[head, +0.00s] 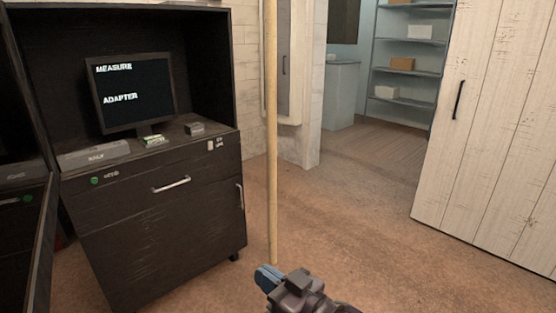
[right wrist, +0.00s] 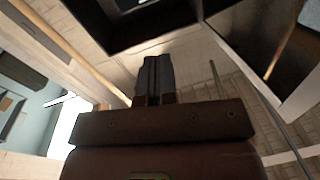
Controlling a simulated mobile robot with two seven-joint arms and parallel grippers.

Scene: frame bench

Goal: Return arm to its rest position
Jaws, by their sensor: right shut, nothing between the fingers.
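My right gripper (head: 268,278) shows at the bottom centre of the head view, with blue fingertips and a dark body. It is shut and holds nothing. In the right wrist view its two fingers (right wrist: 153,78) are pressed together, pointing up in the picture. In the head view it is in front of the floor, just below the lower end of a tall wooden pole as seen; I cannot tell whether they touch. My left gripper is not in view.
A dark cabinet (head: 160,230) with a monitor (head: 132,92) reading "MEASURE ADAPTER" stands at left. The wooden pole (head: 271,130) rises in the middle. A white plank door (head: 490,140) is at right. Shelves (head: 408,70) with boxes stand at the back. The brown floor (head: 350,205) between is clear.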

